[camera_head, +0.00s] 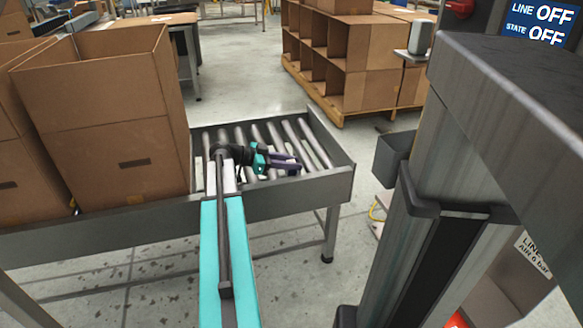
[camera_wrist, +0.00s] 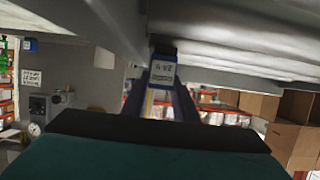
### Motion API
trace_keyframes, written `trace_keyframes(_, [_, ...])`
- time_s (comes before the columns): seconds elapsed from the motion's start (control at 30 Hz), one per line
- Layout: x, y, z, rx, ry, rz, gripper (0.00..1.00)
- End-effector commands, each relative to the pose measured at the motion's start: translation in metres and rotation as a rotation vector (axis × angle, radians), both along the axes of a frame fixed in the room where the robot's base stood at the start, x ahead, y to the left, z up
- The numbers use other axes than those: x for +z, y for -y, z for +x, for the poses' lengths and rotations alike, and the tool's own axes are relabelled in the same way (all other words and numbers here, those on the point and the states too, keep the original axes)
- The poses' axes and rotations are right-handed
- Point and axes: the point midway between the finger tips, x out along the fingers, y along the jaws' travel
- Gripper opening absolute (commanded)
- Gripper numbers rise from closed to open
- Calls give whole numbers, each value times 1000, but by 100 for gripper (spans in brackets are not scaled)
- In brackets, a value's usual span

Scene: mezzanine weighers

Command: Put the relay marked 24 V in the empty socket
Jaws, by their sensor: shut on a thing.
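My gripper (camera_head: 287,164) is over the roller conveyor's end in the head view, its dark purple fingers pointing right. In the wrist view my gripper (camera_wrist: 161,88) is shut on a small dark blue relay (camera_wrist: 163,51) with a pale printed label. The label's print is too small and blurred to read with certainty. The relay cannot be made out in the head view. No socket can be made out in either view.
Large cardboard boxes (camera_head: 112,110) stand on the left of the roller conveyor (camera_head: 330,184). A pallet of open cartons (camera_head: 345,60) stands behind it. A grey machine (camera_head: 510,130) fills the right side, under a sign (camera_head: 545,22) reading LINE OFF, STATE OFF. Floor shows between conveyor and machine.

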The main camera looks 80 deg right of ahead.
Motion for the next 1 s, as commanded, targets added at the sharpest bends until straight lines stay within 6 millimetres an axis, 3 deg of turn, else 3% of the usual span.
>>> trace_keyframes(0.27, [10, 0, 0, 0, 0, -1, 0])
trace_keyframes(0.5, [39, 0, -1, -2, 1, -1, 0])
trace_keyframes(1.0, [42, -54, -26, -1, 0, 0, 0])
